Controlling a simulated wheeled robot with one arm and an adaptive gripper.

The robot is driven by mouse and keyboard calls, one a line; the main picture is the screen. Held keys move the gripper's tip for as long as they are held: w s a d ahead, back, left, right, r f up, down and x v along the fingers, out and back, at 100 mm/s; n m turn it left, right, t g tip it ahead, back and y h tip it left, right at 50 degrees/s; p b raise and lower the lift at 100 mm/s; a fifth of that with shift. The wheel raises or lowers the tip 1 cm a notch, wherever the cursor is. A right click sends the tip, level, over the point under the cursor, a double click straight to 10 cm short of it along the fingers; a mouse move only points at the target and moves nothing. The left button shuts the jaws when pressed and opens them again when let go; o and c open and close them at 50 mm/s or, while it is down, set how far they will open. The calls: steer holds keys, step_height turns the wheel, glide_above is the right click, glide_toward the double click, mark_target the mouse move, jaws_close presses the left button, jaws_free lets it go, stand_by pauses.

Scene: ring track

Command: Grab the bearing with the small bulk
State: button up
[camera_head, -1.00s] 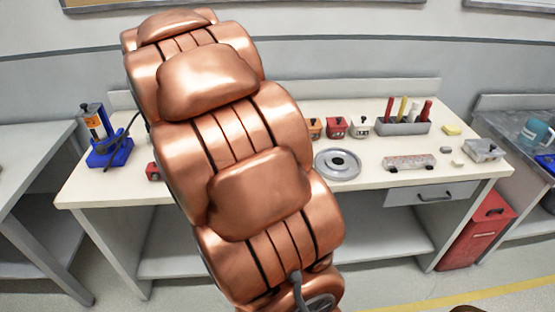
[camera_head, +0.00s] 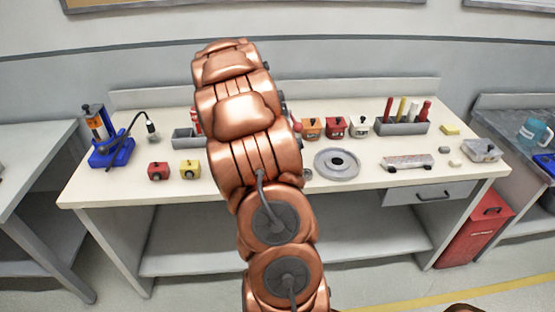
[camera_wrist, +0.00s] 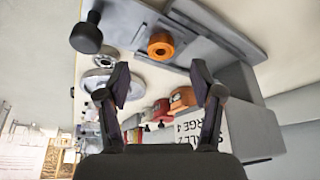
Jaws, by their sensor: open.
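A large grey ring-shaped disc (camera_head: 337,163) lies flat on the bench, right of my arm; it also shows in the wrist view (camera_wrist: 94,84) left of the fingers. A smaller grey ring (camera_wrist: 106,57), which looks like the smaller bearing, lies beside the disc in the wrist view. My gripper (camera_wrist: 160,78) is open and empty, above the bench and apart from both rings. Its fingers are hidden behind my arm in the head view.
The bench (camera_head: 250,198) holds red (camera_head: 158,171) and yellow (camera_head: 190,169) boxes at left, and orange (camera_head: 311,128), red (camera_head: 336,127) and white (camera_head: 360,126) ones behind the disc. A tool tray (camera_head: 402,128) stands right. An orange round part (camera_wrist: 160,46) and dark knob (camera_wrist: 87,36) show in the wrist view.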

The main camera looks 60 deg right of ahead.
steer(key=shift+p+x, duration=0.75)
steer(key=shift+x, duration=0.2)
steer(key=shift+d+p+x, duration=0.2)
steer(key=shift+p+x, duration=0.4)
steer(key=shift+x, duration=1.1)
steer(key=shift+r, duration=0.1)
steer(key=shift+c, duration=0.2)
steer(key=shift+a, duration=0.1)
jaws_close()
